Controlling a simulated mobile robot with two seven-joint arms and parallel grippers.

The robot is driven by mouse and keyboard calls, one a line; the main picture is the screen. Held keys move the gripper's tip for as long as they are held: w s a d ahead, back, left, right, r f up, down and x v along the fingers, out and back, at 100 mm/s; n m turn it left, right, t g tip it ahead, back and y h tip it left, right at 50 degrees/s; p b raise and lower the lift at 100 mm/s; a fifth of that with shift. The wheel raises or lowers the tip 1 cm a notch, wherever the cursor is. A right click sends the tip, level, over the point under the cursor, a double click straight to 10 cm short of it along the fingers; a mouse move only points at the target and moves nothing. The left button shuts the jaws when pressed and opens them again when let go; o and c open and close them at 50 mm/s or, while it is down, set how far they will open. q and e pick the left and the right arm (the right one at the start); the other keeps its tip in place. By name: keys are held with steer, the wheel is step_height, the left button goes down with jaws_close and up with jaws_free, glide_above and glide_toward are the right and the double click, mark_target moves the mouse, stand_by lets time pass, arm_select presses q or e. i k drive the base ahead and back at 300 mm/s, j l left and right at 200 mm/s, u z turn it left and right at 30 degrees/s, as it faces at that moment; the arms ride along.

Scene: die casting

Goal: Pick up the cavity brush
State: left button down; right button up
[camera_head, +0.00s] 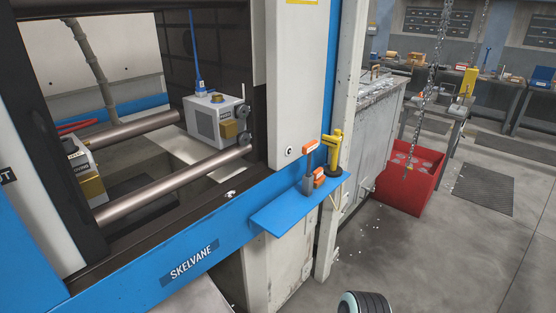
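A small blue shelf (285,213) sticks out from the blue front of the machine. At its far end stands an upright tool with an orange top and a grey lower part (308,184), which looks like the cavity brush. Its bristles cannot be made out. A second orange piece (319,178) sits close beside it. A yellow upright tool (334,157) with a dark base stands just to the right, very near it.
The machine opening with two steel bars (170,187) and a grey block (215,121) lies left of the shelf. A pale post (343,90) rises behind the tools. A red bin (411,190) stands on the floor at right, under hanging chains. The shelf's near part is bare.

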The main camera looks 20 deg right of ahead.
mark_target(319, 178)
steer(key=l+u, duration=0.2)
steer(key=u, duration=0.2)
steer(key=l+u, duration=0.75)
steer(key=l, duration=0.6)
steer(key=k+l, duration=0.1)
steer(key=l, duration=0.25)
steer(key=l+u, duration=0.1)
steer(key=l, duration=0.25)
steer(key=k+l, duration=0.15)
steer(key=l, duration=0.2)
